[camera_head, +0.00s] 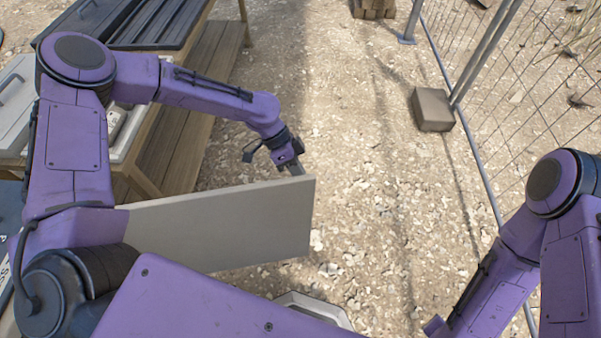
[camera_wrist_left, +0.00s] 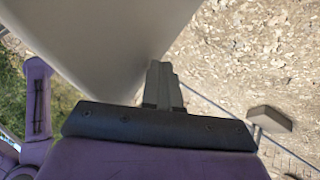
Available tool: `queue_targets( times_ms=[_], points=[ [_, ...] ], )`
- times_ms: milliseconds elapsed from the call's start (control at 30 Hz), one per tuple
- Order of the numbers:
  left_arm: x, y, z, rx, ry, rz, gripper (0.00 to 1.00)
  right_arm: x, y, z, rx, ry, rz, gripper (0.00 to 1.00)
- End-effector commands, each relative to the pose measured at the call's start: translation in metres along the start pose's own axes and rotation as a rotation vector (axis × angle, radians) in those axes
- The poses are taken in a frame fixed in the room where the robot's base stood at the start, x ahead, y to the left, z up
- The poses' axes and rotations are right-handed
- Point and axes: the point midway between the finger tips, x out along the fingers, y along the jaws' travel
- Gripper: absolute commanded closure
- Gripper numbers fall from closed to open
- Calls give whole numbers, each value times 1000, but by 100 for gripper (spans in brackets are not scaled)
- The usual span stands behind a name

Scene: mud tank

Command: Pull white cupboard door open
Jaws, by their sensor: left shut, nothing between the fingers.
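The white cupboard door (camera_head: 225,228) is a flat pale panel standing open on edge in front of my body, its free end reaching out over the gravel. My left arm hides its near left part. My left gripper (camera_head: 295,169) is at the far side of the door, close to the top corner of its free end. In the left wrist view the door (camera_wrist_left: 105,35) fills the upper left, and the shut, empty fingers (camera_wrist_left: 162,80) lie right beside its edge. I cannot tell whether they touch it. My right arm shows at the right, but its gripper is out of view.
A wooden bench structure (camera_head: 205,75) with dark lids stands at the left. A wire fence (camera_head: 520,100) with a block foot (camera_head: 432,108) runs along the right. The gravel ground (camera_head: 360,150) between them is clear beyond the door.

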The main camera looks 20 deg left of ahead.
Motion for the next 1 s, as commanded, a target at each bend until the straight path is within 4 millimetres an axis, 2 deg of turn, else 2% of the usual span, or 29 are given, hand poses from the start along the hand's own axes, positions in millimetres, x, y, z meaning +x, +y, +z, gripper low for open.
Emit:
queue_targets(
  times_ms=[367,467,700,800,1000],
  points=[
    [2,4,0,3,-2,2,100,-1,0,0,0,0,0,57],
    [7,17,-1,24,-14,15,100,-5,0,-2,0,0,0,57],
    [35,71,1,116,-65,65,100,-16,1,-6,0,0,0,57],
    [42,86,3,143,-78,78,100,-18,2,-7,0,0,0,57],
    [48,95,5,160,-86,86,100,-18,2,-7,0,0,0,57]
  ],
)
